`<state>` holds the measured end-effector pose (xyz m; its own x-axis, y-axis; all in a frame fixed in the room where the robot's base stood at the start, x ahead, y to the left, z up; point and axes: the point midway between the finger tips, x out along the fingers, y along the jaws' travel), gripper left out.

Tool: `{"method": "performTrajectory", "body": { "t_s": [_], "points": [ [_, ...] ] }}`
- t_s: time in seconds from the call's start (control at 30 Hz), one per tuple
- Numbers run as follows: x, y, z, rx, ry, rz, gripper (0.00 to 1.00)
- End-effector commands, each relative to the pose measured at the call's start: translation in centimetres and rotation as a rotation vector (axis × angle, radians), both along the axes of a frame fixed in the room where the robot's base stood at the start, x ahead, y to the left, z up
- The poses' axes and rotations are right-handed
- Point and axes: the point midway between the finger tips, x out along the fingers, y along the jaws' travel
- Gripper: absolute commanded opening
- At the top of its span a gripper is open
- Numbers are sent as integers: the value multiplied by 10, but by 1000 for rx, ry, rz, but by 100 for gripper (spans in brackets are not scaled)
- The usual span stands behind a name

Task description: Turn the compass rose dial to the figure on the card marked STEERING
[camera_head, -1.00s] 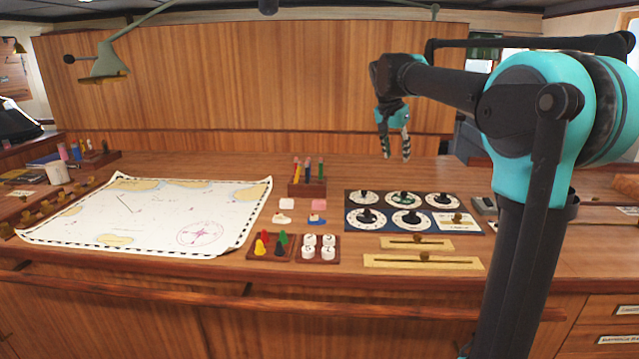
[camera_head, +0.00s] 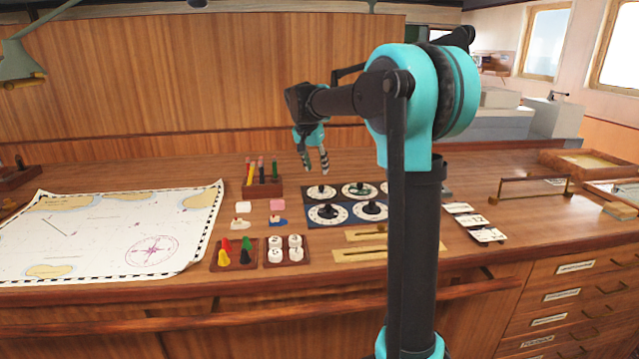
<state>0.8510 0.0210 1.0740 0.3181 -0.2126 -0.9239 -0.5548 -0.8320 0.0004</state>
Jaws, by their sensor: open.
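The dial panel (camera_head: 343,202) lies on the desk with several round dials with black knobs. The dial in its back row with a greenish face (camera_head: 360,189) may be the compass rose dial; its markings are too small to read. My arm hides the panel's right part. Three small white cards lie right of my arm: a far one (camera_head: 459,208), a middle one (camera_head: 473,221) and a near one (camera_head: 487,235). I cannot read which is marked STEERING. My gripper (camera_head: 317,168) is open and empty, fingers pointing down, above the desk behind the panel.
A chart (camera_head: 100,225) covers the left of the desk. A pen rack (camera_head: 262,187), coloured pegs (camera_head: 234,252) and white round pieces (camera_head: 286,248) stand left of the panel. Brass slider plates (camera_head: 360,254) lie in front. A brass rail (camera_head: 530,184) stands at right.

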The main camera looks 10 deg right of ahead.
Motion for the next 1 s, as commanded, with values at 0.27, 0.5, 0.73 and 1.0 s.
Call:
{"method": "performTrajectory", "body": {
  "t_s": [0.27,0.5,0.73,1.0],
  "points": [
    [17,-11,-48,0,0,-1,41],
    [25,-16,-71,1,-1,-1,41],
    [26,-17,-75,1,-1,0,41],
    [26,-17,-74,1,-1,0,24]
  ]
}}
